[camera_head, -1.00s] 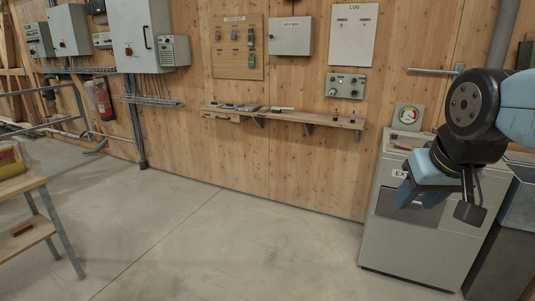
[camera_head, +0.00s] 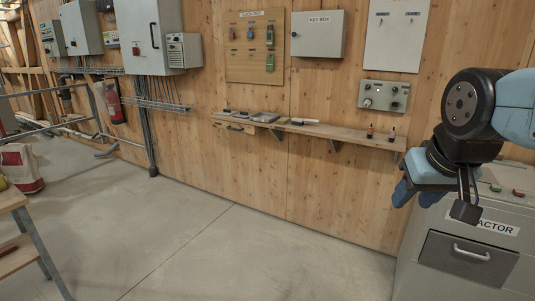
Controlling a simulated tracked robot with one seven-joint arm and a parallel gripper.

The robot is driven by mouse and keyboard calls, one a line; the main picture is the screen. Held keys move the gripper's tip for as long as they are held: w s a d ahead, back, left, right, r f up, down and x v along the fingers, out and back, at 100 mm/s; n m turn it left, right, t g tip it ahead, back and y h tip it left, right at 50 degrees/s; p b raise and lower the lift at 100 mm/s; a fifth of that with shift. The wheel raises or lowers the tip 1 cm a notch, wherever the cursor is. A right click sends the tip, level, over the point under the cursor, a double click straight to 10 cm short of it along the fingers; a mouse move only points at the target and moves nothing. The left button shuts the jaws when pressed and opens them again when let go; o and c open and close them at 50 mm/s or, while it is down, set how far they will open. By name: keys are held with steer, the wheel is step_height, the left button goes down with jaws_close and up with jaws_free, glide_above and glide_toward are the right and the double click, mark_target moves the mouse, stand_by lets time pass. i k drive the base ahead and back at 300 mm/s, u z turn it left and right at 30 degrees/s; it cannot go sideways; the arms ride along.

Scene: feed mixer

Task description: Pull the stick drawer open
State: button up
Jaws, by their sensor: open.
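A small wooden drawer (camera_head: 234,126) with a dark handle is under the left end of the wall shelf and looks shut. A grey drawer (camera_head: 468,257) with a light bar handle is in the front of the cabinet at lower right and also looks shut. No label marks either as the stick drawer. My gripper (camera_head: 415,194) is at the right, with blue fingers pointing down. It is open and appears empty. In the picture it is above and left of the grey drawer, and well right of the wooden drawer. It touches neither handle.
The wooden wall shelf (camera_head: 345,135) carries several small items. The grey cabinet (camera_head: 410,265) has coloured buttons on top. A wooden bench (camera_head: 12,199) stands at the left edge. The concrete floor (camera_head: 190,235) between is clear.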

mark_target(239, 127)
steer(key=u, duration=0.15)
steer(key=i, duration=1.25)
steer(key=u, duration=0.3)
steer(key=i, duration=1.35)
steer(key=u, duration=0.35)
steer(key=i, duration=1.15)
steer(key=u, duration=0.1)
